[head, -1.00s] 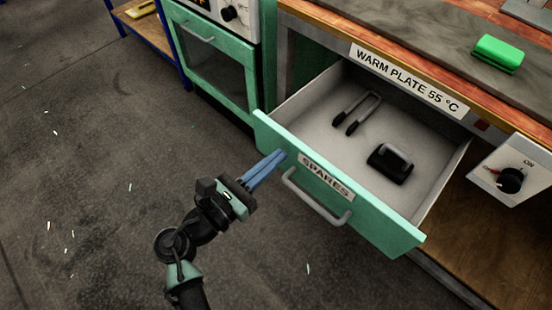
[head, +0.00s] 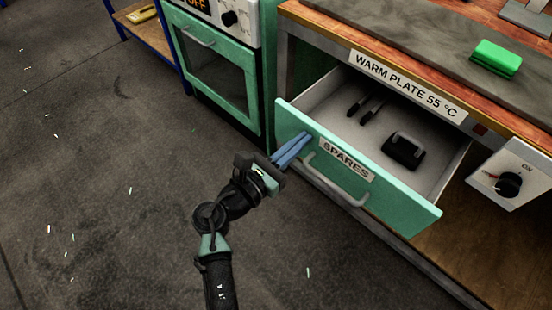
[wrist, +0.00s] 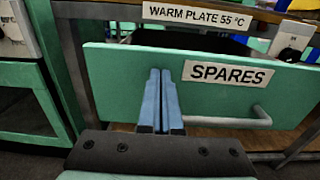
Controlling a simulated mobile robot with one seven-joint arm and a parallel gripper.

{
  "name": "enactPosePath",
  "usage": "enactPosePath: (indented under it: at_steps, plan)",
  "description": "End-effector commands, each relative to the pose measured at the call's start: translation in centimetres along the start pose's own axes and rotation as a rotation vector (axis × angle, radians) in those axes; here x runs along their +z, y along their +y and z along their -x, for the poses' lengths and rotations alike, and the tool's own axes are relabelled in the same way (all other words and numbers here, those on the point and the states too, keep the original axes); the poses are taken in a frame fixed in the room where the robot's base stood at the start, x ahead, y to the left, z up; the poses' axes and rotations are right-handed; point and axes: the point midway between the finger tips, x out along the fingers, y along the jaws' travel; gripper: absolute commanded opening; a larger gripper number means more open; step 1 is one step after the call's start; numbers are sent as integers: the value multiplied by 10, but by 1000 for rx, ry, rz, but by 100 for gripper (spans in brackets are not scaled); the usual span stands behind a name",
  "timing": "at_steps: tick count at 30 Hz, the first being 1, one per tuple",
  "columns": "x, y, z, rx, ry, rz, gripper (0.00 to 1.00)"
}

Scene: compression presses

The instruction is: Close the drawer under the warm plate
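The green-fronted drawer (head: 395,198) marked SPARES is partly open under the warm plate (head: 430,50). Its front also shows in the wrist view (wrist: 215,115). The fingertips are at the drawer front, left of the SPARES label and the grey handle (head: 338,185). In the wrist view the fingers (wrist: 160,75) point at the front panel and appear to touch it.
A green oven-like cabinet (head: 215,70) stands left of the bench. A control box with a black knob (head: 508,185) hangs at the right of the drawer. A green block (head: 496,58) rests on the warm plate.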

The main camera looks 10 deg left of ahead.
Motion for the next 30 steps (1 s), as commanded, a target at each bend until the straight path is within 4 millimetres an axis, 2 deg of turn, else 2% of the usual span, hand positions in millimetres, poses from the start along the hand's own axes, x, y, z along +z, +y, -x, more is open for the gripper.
enactPosePath:
  at_steps: [1,6,15,21,30]
  plan:
    - [2,-2,-17,-8,-2,-2,0]
    - [0,-2,-65,-8,-2,-2,0]
    - [-2,-2,-136,-5,-3,-2,0]
    - [-2,-2,-166,-4,-1,-1,0]
    - [0,-1,-184,0,-1,-1,0]
